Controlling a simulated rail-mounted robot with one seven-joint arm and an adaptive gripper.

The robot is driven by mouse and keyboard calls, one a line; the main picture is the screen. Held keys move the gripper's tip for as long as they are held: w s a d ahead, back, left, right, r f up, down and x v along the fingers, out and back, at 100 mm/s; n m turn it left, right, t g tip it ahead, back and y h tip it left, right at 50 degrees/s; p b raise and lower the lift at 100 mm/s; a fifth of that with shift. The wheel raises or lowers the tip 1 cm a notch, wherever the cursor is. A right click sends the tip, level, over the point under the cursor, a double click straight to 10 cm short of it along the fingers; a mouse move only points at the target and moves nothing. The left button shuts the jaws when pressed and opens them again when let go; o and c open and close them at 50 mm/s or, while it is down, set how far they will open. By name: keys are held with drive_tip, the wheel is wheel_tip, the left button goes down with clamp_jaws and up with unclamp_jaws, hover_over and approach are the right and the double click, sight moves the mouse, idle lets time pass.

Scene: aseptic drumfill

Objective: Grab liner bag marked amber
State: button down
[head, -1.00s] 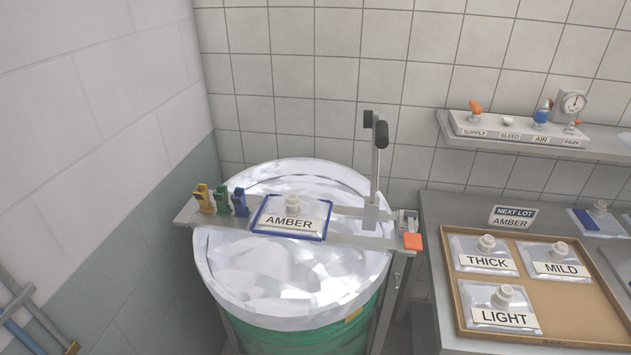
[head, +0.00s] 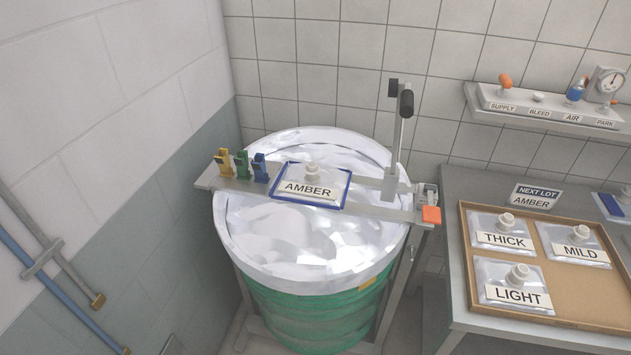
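The liner bag marked AMBER (head: 301,179) is a clear flat pouch with a white spout and a label. It lies on a blue-edged tray (head: 331,206) on the grey bar across the top of a lined green drum (head: 315,315). Three more bags, THICK (head: 505,225), MILD (head: 577,238) and LIGHT (head: 515,280), lie in a brown tray (head: 625,305) at the right. My gripper does not show in the head view.
Yellow, green and blue clips (head: 242,165) stand on the bar left of the bag. An upright lever (head: 396,140) rises at its right. A NEXT LOT AMBER sign (head: 534,196) stands behind the brown tray. A valve shelf (head: 550,112) is on the tiled wall.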

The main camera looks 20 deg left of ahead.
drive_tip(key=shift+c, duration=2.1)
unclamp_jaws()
